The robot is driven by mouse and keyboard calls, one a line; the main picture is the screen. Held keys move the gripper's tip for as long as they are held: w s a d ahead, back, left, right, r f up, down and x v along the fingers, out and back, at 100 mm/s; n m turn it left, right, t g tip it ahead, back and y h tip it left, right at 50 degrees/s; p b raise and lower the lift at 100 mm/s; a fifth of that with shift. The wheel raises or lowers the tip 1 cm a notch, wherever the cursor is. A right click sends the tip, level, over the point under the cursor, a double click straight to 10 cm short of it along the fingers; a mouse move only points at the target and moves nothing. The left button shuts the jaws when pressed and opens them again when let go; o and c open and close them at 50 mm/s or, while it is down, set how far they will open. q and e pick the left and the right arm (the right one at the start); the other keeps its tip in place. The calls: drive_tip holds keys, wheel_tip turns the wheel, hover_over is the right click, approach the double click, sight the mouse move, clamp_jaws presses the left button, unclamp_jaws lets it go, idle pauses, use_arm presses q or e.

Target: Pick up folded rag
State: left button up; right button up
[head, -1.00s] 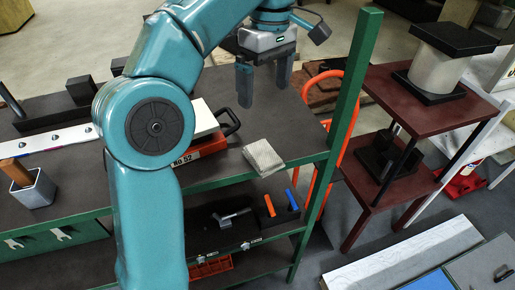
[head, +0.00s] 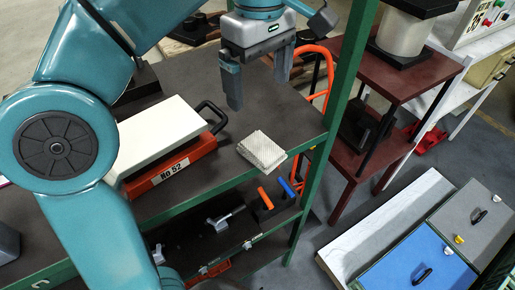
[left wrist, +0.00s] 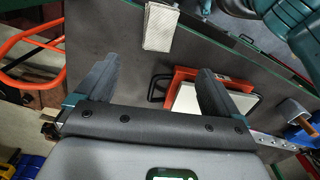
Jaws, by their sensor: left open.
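The folded rag (head: 262,151) is a pale, light grey folded cloth. It lies flat on the dark bench top (head: 190,75) near the front right corner. In the left wrist view the rag (left wrist: 160,27) shows at the top, beyond the fingertips. My left gripper (head: 258,88) is above and behind the rag in the head view, fingers pointing down. It is open, with nothing between its fingers, and apart from the rag. In the left wrist view its two fingers (left wrist: 156,78) are spread wide. My right gripper is not in view.
A red case (head: 172,172) labelled "No 52" with a white board (head: 160,135) on it lies left of the rag. A green post (head: 350,75) rises at the bench's right corner. A shelf below holds tools with orange (head: 265,199) and blue handles.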

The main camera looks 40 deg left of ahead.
use_arm(q)
drive_tip(key=b, duration=0.2)
hover_over(263, 145)
drive_tip(key=f, duration=0.8)
drive_tip(key=shift+s+a+f, duration=0.15)
drive_tip(key=shift+a+f, duration=0.05)
drive_tip(key=shift+f, duration=0.2)
drive_tip(key=shift+d+f, duration=0.15)
drive_tip(key=shift+f, duration=0.4)
wheel_tip(263, 145, down, 5)
drive_tip(key=shift+r+p, duration=0.15)
drive_tip(key=shift+p, duration=0.2)
drive_tip(key=shift+d+r, duration=0.1)
drive_tip(key=shift+c, duration=0.4)
drive_tip(key=c, duration=1.1)
drive_tip(key=shift+c, duration=0.2)
